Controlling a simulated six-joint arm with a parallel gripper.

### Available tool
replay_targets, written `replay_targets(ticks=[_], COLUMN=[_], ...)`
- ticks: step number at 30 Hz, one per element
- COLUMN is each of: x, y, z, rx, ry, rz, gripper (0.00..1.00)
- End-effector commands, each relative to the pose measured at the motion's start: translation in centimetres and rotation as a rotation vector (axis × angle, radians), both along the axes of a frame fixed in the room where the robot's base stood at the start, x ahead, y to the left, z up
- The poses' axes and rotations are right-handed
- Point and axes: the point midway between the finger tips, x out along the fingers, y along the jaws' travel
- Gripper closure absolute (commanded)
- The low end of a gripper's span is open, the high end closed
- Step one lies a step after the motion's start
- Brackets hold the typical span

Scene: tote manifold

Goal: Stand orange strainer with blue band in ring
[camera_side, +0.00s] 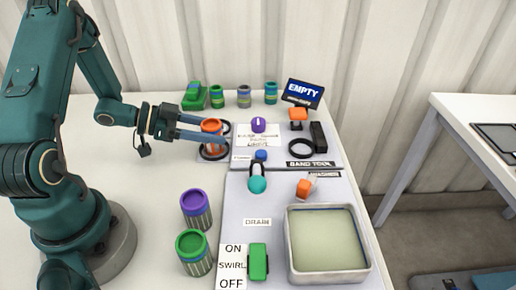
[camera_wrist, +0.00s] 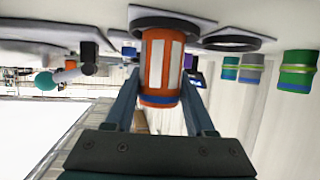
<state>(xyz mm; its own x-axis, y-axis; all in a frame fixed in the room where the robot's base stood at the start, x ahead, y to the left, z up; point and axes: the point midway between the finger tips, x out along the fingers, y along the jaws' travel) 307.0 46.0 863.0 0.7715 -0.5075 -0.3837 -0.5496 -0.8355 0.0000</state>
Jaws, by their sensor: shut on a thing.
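The orange strainer with a blue band (camera_side: 211,127) is upright at the left edge of the upper grey panel. It also shows in the wrist view (camera_wrist: 155,65), where the picture is upside down and its blue band is at the end away from the panel. My gripper (camera_side: 207,137) is shut on it, one finger on each side. A black ring (camera_side: 213,155) lies around or just under the strainer's lower end; I cannot tell whether that end is seated in it. A second dark ring (camera_wrist: 232,40) lies close by, partly hidden behind the strainer in the side view.
Green (camera_side: 195,250) and purple (camera_side: 194,208) canisters stand at the front left. Several small canisters (camera_side: 244,97) line the back. The panels carry a purple knob (camera_side: 258,124), a teal-knobbed lever (camera_side: 257,184), a green switch (camera_side: 258,262), and a tray (camera_side: 290,250). A sign reads EMPTY (camera_side: 303,92).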

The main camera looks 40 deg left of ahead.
Motion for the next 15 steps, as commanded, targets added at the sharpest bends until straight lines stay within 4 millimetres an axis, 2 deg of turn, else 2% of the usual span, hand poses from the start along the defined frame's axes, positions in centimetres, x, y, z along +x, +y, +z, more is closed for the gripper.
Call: replay_targets(ticks=[6, 7, 9, 15], x=[0.01, 0.01, 0.01, 0.0], y=[0.01, 0.01, 0.01, 0.0], z=[0.0, 0.0, 0.01, 0.01], rx=[0.0, 0.0, 0.0, 0.0], ry=[0.0, 0.0, 0.0, 0.0], rz=[0.0, 0.0, 0.0, 0.0], gripper=[1.0, 0.38, 0.11, 0.1])
